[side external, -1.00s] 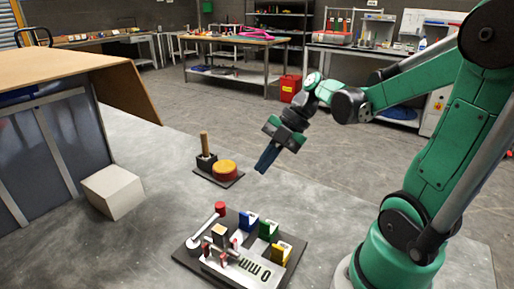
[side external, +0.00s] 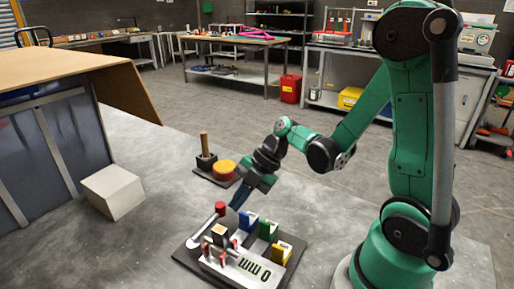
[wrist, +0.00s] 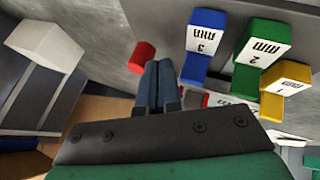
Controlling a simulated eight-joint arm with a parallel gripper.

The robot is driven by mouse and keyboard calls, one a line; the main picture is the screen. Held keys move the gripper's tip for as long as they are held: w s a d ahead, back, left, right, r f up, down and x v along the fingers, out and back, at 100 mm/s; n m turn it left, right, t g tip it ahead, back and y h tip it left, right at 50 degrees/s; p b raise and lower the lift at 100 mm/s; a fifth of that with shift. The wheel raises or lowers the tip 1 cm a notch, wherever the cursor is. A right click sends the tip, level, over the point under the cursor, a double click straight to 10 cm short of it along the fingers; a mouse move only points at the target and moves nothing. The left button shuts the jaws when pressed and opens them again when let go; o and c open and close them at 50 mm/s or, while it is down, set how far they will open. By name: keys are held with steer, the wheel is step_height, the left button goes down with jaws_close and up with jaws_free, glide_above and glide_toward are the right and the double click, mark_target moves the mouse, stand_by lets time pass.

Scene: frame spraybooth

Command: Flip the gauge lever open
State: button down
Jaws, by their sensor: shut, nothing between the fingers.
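The gauge board (side external: 184,256) lies on the grey table in the side view. Its lever (side external: 203,229) is a pale bar with a red knob (side external: 220,208) at its raised far end. The red knob also shows in the wrist view (wrist: 141,56). My gripper (side external: 236,205) is shut and empty, pointing down just right of the red knob. In the wrist view its blue fingers (wrist: 159,82) are together, below and right of the knob; I cannot tell whether they touch it.
Blue (side external: 248,221), green (side external: 268,229) and yellow (side external: 280,251) numbered blocks stand on the board right of my gripper. A stand with a wooden post (side external: 204,145) and a red-yellow disc (side external: 224,168) is behind. A white block (side external: 113,191) and a booth (side external: 80,75) are left.

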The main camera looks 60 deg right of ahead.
steer(key=shift+w+a+f, duration=0.1)
steer(key=shift+a+f, duration=0.1)
steer(key=shift+f, duration=0.05)
steer(key=shift+w, duration=0.1)
stand_by(0.3)
